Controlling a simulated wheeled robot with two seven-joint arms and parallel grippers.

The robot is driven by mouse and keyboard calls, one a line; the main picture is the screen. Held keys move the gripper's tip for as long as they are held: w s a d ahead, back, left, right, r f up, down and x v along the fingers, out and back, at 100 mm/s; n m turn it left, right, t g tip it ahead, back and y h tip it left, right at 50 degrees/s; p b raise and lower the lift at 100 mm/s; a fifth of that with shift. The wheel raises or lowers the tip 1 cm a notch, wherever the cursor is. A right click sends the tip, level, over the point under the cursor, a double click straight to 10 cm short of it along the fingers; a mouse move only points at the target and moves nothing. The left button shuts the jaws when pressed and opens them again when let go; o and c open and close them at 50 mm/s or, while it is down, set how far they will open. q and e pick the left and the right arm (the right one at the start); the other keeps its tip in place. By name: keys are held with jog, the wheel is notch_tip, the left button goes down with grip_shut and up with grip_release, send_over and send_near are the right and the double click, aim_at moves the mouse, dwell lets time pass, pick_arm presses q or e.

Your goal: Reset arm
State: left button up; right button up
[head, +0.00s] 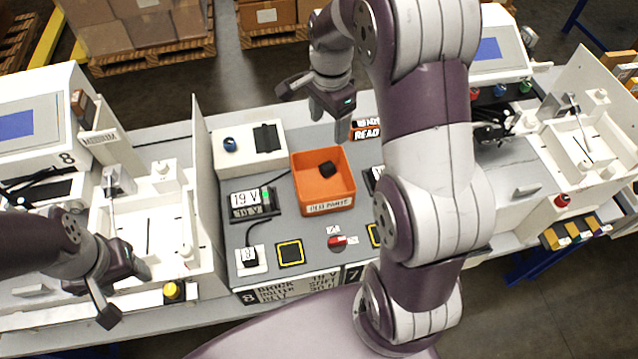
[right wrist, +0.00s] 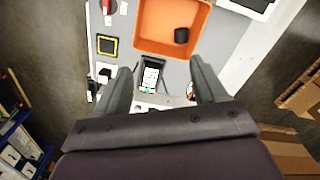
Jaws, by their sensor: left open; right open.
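My right gripper (head: 314,100) is open and empty, raised near the back of the bench, behind the orange bin. In the right wrist view its two spread fingers (right wrist: 162,78) have nothing between them. My left gripper (head: 126,292) is open and empty at the front left, near the white fixture by station 8. The orange bin (head: 310,202) stands mid-bench and holds a small black part (head: 327,170); the bin (right wrist: 145,28) and the part (right wrist: 181,35) also show in the right wrist view. My right arm hides part of the bench.
A dark meter (head: 252,204) reading 19 V stands left of the bin. A white box (head: 249,160) is behind it. A yellow-edged square pad (head: 290,253) and a red switch (head: 337,241) are in front. White fixtures stand left and right (head: 590,140). Cartons on pallets are behind the bench.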

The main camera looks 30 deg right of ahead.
jog(key=shift+r, duration=0.1)
dwell(0.3)
jog(key=s+a+f+n+t+b, duration=0.1)
jog(key=s+a+f+n+b, duration=0.7)
jog(key=n, duration=0.8)
jog(key=s+f, duration=0.3)
jog(key=s, duration=0.2)
jog(key=shift+f, duration=0.15)
jog(key=shift+s, duration=0.2)
